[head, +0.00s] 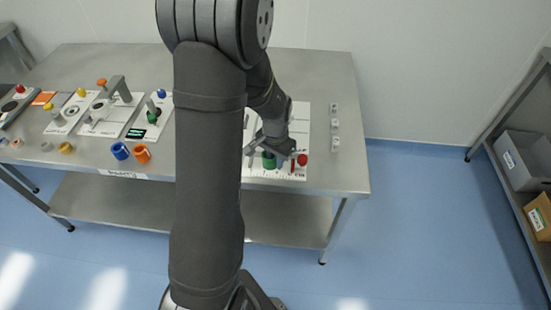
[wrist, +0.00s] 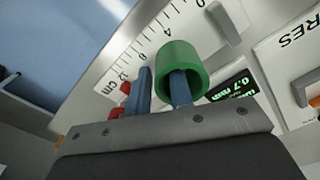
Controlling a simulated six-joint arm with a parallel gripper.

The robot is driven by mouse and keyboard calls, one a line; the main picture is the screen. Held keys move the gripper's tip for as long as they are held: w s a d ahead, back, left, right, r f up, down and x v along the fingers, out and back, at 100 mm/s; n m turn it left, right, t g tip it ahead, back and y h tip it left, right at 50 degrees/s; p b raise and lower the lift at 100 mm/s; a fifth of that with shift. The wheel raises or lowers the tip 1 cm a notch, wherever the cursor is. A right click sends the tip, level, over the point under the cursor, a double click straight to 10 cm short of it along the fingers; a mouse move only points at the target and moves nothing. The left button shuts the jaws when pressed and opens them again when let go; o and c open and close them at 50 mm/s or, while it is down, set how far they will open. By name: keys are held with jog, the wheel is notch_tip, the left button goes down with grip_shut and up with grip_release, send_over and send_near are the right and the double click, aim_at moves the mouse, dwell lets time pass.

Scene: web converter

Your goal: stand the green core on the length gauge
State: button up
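The green core (head: 269,161) is a short hollow cylinder under my gripper (head: 272,150), over the white panel of the length gauge (head: 262,174) at the table's front edge. In the wrist view the core (wrist: 195,57) shows its open end towards me. The gauge's centimetre scale (wrist: 141,52) runs beside the core. A small screen (wrist: 232,88) seems to read 0.7 mm. Whether the core touches the gauge is hidden.
A red knob (head: 303,160) stands right of the core; its red also shows in the wrist view (wrist: 121,100). Blue (head: 120,151) and orange (head: 141,153) cores lie left of my arm. Several small white blocks (head: 335,124) line the right side. Other stations fill the table's left.

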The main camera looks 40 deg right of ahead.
jog(key=shift+o, duration=0.5)
notch_tip(320, 180, up, 12)
jog(key=shift+r, duration=0.2)
jog(key=shift+f, duration=0.1)
jog(key=shift+f, duration=4.25)
